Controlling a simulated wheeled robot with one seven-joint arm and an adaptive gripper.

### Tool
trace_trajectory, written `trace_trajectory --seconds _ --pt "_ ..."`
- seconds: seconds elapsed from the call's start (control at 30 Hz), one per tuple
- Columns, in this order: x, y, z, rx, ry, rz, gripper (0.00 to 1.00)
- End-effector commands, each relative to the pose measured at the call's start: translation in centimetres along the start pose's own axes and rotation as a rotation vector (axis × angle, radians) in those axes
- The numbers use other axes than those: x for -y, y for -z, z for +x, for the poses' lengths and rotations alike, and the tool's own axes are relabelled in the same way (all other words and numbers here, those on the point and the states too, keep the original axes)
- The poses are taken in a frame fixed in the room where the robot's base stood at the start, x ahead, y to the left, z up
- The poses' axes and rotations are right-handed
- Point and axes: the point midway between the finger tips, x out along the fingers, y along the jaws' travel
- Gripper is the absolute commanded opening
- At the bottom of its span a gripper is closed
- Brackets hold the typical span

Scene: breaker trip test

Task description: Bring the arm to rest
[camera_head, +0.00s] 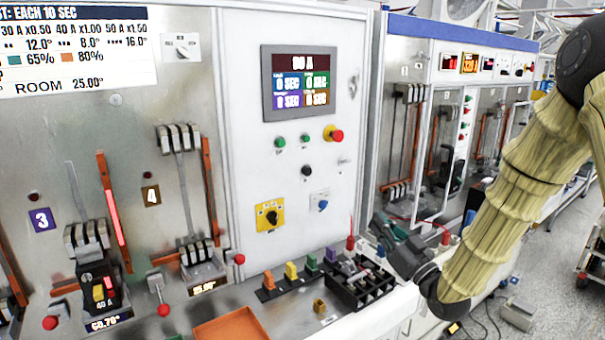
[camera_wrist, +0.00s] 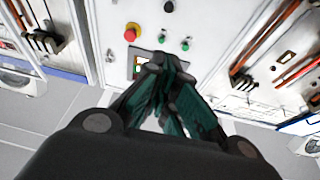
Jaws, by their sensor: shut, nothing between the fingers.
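My arm, in a ribbed yellow cover, comes down from the upper right of the head view. My gripper (camera_head: 380,226) is at its lower end, in front of the test cabinet (camera_head: 240,170) and beside the black tray (camera_head: 345,297). In the wrist view my gripper (camera_wrist: 157,66) shows dark green fingers drawn together at the tips, with nothing held. The cabinet panel, with a red and yellow emergency button (camera_wrist: 132,31) and green buttons, lies beyond the fingers. The exact gap between fingers and cabinet cannot be told.
The cabinet's shelf holds the black tray, small coloured blocks (camera_head: 290,270) and an orange tray (camera_head: 231,326). A breaker (camera_head: 98,284) sits in bay 3 at left. More cabinets (camera_head: 465,60) stand behind my arm. Grey floor (camera_head: 555,235) is open at right, with a cart (camera_head: 594,262) at the edge.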

Motion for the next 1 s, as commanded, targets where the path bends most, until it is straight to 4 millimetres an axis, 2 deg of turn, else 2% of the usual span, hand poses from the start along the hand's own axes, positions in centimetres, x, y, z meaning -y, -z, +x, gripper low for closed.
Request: trace_trajectory --seconds 0.27,0.37,0.47,0.7,0.87,1.0 --pt "0.1 -7.3 -2.8 0.155 -0.065 0.031 0.00" --pt "0.2 -11.0 -4.5 0.238 -0.098 0.048 0.00" --pt "0.6 -15.8 -7.2 0.349 -0.141 0.070 0.00" --pt "2.1 -26.8 -15.6 0.641 -0.246 0.124 0.00" --pt "3.8 -33.1 -22.2 0.837 -0.309 0.163 0.00" --pt "5.7 -37.7 -28.6 1.013 -0.361 0.198 0.00"
